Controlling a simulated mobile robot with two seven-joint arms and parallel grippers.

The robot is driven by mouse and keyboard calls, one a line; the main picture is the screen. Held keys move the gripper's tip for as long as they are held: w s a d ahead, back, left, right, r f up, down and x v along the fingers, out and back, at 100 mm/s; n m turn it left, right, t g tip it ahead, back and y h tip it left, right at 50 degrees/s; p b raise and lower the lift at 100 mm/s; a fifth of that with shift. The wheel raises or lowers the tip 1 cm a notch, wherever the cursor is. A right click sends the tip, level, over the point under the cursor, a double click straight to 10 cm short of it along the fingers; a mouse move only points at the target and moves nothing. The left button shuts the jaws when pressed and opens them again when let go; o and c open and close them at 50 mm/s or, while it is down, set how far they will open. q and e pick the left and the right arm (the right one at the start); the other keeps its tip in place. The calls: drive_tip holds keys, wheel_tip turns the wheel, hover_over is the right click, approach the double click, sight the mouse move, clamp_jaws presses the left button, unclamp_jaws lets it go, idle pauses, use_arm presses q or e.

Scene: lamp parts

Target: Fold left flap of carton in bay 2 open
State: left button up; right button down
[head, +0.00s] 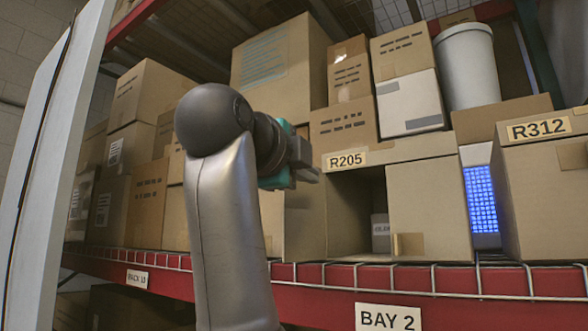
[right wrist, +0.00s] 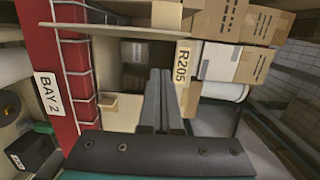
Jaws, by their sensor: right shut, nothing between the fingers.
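The carton labelled R205 (head: 405,150) stands on the shelf above the BAY 2 sign. Its front is partly open, with a dark interior and a small labelled box (head: 381,232) inside. The left flap (head: 305,222) stands at the left edge of the opening, seemingly angled outward. The right flap (head: 432,210) covers the right half of the front. My right gripper (head: 312,174) is shut and empty, in front of the upper left of the carton. In the right wrist view, its fingers (right wrist: 160,75) point toward the opening. I cannot tell whether it touches the flap. My left gripper is not in view.
A wire rail (head: 400,277) runs along the red shelf edge above the BAY 2 sign (head: 388,318). Boxes and a white cylinder (head: 468,66) sit on top. Carton R312 (head: 548,185) stands at right, with a blue-lit grid beside it. A pale panel rises at far left.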

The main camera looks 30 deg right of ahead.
drive_tip(key=shift+w+a, duration=0.5)
drive_tip(key=shift+w, duration=0.3)
drive_tip(key=shift+w+a, duration=0.5)
drive_tip(key=shift+w, duration=0.25)
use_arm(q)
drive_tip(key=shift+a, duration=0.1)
